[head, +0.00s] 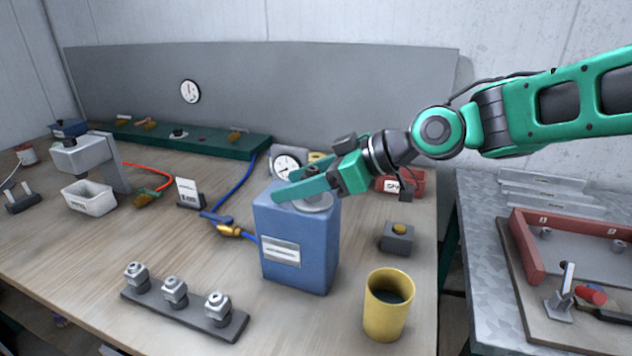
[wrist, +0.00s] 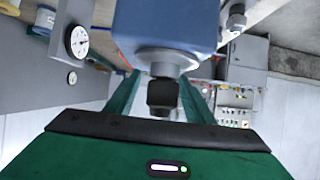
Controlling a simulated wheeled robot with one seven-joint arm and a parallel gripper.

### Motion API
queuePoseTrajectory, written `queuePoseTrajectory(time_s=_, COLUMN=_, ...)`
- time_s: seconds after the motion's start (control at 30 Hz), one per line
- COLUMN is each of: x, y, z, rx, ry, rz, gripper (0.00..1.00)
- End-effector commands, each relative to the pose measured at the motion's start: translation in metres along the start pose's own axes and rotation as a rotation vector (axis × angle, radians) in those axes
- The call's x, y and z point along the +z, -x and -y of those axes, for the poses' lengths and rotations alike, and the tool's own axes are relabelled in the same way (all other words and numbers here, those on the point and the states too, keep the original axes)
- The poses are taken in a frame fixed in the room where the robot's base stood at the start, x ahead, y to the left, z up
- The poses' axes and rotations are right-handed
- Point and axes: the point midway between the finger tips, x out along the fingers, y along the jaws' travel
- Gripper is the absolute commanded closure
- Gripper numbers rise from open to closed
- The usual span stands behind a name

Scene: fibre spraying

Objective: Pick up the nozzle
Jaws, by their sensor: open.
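My gripper (head: 293,186) is open above the top of the blue canister (head: 298,245). In the wrist view its two fingers (wrist: 160,92) stand on either side of a dark fitting (wrist: 162,95) on the canister's grey cap (wrist: 164,60). Gaps show on both sides of the fitting; I cannot tell whether it is the nozzle.
A yellow cup (head: 388,308) stands right of the canister, near a grey box with a yellow button (head: 397,238). A blue hose (head: 240,190) with a brass fitting lies at the canister's left. A dial gauge (head: 286,167) is behind.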

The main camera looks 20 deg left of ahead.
Motion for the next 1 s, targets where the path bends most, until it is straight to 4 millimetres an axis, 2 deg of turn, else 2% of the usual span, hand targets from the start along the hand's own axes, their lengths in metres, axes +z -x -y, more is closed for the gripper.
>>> queuePoseTrajectory(time_s=0.27, x=0.0, y=-0.003, z=0.0, rx=0.001, ry=0.0, rz=-0.001, gripper=0.52)
queuePoseTrajectory(time_s=0.47, x=0.0, y=-0.003, z=0.0, rx=0.001, ry=0.0, rz=-0.001, gripper=0.97)
queuePoseTrajectory(time_s=0.8, x=-0.002, y=-0.002, z=-0.001, rx=0.002, ry=0.0, rz=-0.001, gripper=0.98)
queuePoseTrajectory(time_s=1.0, x=-0.015, y=0.006, z=-0.002, rx=0.004, ry=0.001, rz=-0.003, gripper=0.98)
